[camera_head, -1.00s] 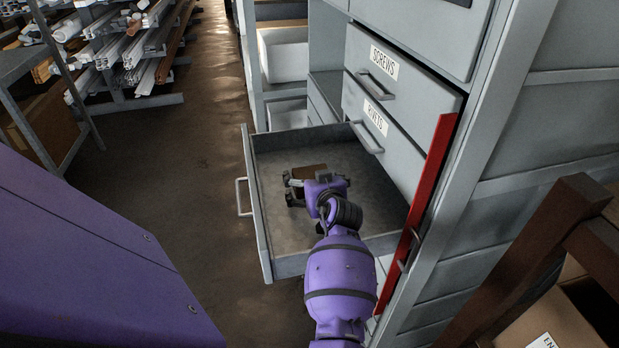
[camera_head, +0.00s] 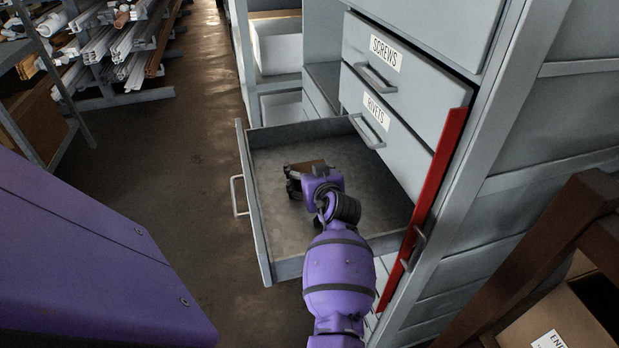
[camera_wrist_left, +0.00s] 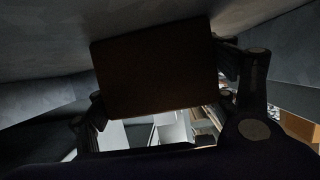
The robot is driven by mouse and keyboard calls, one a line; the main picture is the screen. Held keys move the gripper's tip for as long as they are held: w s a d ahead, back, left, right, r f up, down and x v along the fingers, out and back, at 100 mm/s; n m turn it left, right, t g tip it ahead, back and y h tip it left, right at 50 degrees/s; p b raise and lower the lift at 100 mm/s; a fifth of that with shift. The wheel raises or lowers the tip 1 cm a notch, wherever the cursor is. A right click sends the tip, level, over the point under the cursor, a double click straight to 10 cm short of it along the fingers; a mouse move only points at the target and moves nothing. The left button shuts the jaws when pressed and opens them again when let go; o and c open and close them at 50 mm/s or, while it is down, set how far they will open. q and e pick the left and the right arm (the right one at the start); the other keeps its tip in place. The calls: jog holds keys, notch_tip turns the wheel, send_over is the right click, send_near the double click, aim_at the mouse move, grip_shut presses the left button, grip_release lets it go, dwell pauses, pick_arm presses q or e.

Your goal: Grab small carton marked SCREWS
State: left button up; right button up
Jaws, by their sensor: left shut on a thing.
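A small brown carton (camera_head: 311,163) is inside the open grey drawer (camera_head: 375,190), in the drawer's back left part. My left gripper (camera_head: 297,180) is shut on it, and the gripper and wrist cover much of the carton in the head view. In the left wrist view the carton (camera_wrist_left: 155,70) is a dark brown block between the two fingers. No marking can be read on it. Whether it touches the drawer floor, I cannot tell. My right gripper is not in view.
Closed drawers labelled SCREWS (camera_head: 386,52) and RIVETS (camera_head: 376,112) are above the open one. A red strip (camera_head: 430,195) runs along the cabinet edge. An open cardboard box (camera_head: 565,325) is at lower right. The floor (camera_head: 190,190) left of the drawer is clear.

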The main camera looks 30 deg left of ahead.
pick_arm(q)
jog(key=shift+c, duration=1.3)
